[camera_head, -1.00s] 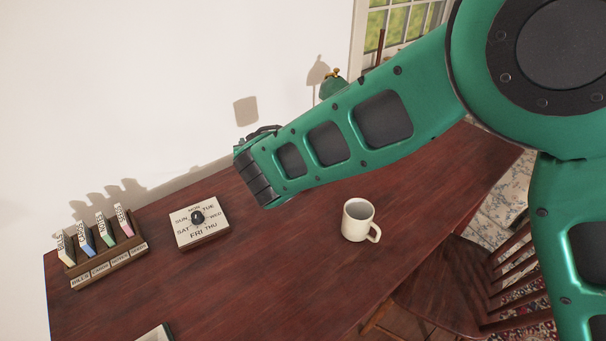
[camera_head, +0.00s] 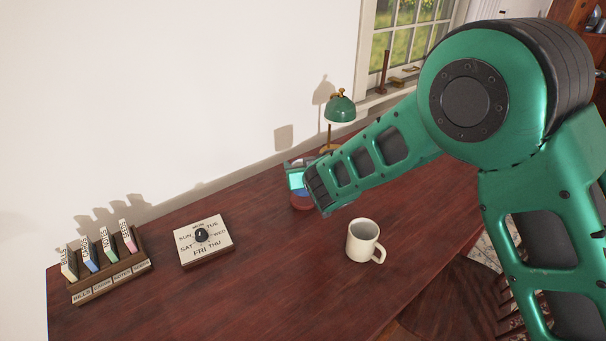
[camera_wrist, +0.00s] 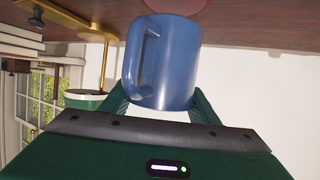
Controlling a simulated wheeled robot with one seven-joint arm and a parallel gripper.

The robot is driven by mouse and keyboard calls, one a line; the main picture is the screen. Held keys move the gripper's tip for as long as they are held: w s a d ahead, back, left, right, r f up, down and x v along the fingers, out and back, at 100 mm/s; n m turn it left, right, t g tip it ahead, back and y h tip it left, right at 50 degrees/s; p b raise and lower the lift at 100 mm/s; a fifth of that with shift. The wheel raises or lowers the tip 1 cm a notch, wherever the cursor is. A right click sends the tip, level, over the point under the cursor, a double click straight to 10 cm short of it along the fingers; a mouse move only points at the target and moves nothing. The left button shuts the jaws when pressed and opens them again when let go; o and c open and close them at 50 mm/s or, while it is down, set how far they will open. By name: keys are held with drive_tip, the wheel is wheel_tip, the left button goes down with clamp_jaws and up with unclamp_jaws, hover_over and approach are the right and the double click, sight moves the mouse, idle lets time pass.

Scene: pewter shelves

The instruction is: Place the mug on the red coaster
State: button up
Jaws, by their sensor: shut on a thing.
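My gripper (camera_head: 299,178) is shut on a blue mug (camera_wrist: 172,60), with a green finger on each side of it in the wrist view. That view is upside down, with the table at the top; the mug's handle is on its left. In the head view my arm hides most of the mug, and only a bit of blue (camera_head: 296,183) shows. A red round patch, seemingly the red coaster (camera_head: 302,206), lies just below it on the table. I cannot tell whether the mug touches it.
A cream mug (camera_head: 361,241) stands in front of my gripper on the dark red table (camera_head: 290,270). A green lamp (camera_head: 340,108) stands behind. A day-dial board (camera_head: 203,240) and a card rack (camera_head: 110,274) are at left. The table's front middle is clear.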

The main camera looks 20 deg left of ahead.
drive_tip(key=shift+f, duration=1.45)
drive_tip(key=o, duration=1.2)
drive_tip(key=shift+f, duration=0.15)
drive_tip(key=shift+o, duration=0.2)
drive_tip(key=v, duration=1.2)
